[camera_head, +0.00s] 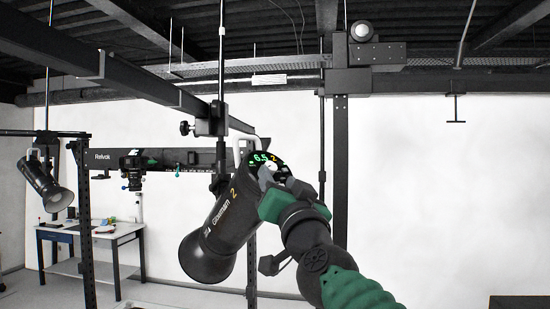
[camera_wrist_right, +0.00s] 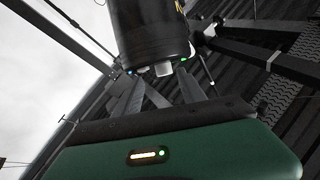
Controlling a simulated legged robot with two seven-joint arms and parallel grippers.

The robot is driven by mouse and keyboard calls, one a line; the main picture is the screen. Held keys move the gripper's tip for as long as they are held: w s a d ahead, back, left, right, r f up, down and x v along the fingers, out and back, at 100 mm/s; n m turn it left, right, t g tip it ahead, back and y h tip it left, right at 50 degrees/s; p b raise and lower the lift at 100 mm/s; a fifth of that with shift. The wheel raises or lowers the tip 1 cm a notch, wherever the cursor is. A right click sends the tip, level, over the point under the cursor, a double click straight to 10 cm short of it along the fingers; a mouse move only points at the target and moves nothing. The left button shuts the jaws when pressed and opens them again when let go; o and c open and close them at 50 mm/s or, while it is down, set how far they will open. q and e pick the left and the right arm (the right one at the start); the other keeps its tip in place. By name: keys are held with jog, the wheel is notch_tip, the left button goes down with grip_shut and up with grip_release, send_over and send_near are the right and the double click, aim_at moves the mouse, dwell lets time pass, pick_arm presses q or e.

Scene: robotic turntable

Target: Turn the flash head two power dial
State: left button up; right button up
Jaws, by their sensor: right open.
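Flash head two (camera_head: 222,232) is a black cylinder marked with an orange "2". It hangs tilted, its open front down left and its rear panel up right, with a lit "6.5" readout. My right gripper (camera_head: 270,177) reaches this rear panel from the lower right and covers part of it. In the wrist view the flash head body (camera_wrist_right: 152,30) is at the top. A small pale power dial (camera_wrist_right: 163,69) sticks out of its end. My right gripper (camera_wrist_right: 162,80) is open, with one finger on each side of the dial. I cannot tell whether they touch it. My left gripper is out of view.
Overhead beams and a vertical clamp post (camera_head: 216,120) stand just above the flash head. A rail-mounted camera (camera_head: 133,168) is behind it to the left. Another flash head (camera_head: 45,186) hangs at far left, near a table (camera_head: 70,232). The right side is mostly bare white wall.

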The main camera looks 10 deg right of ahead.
aim_at(272, 170)
jog(key=w+r, duration=0.1)
jog(key=w+a+r+p, duration=0.1)
jog(key=shift+w+a, duration=0.1)
jog(key=shift+w, duration=0.25)
jog(key=shift+d+f, duration=0.1)
jog(key=shift+d, duration=0.1)
jog(key=shift+w+d, duration=0.15)
jog(key=shift+d, duration=0.1)
jog(key=c, duration=0.4)
jog(key=shift+f, duration=0.1)
jog(key=shift+c, duration=1.3)
jog(key=shift+a, duration=0.2)
grip_shut()
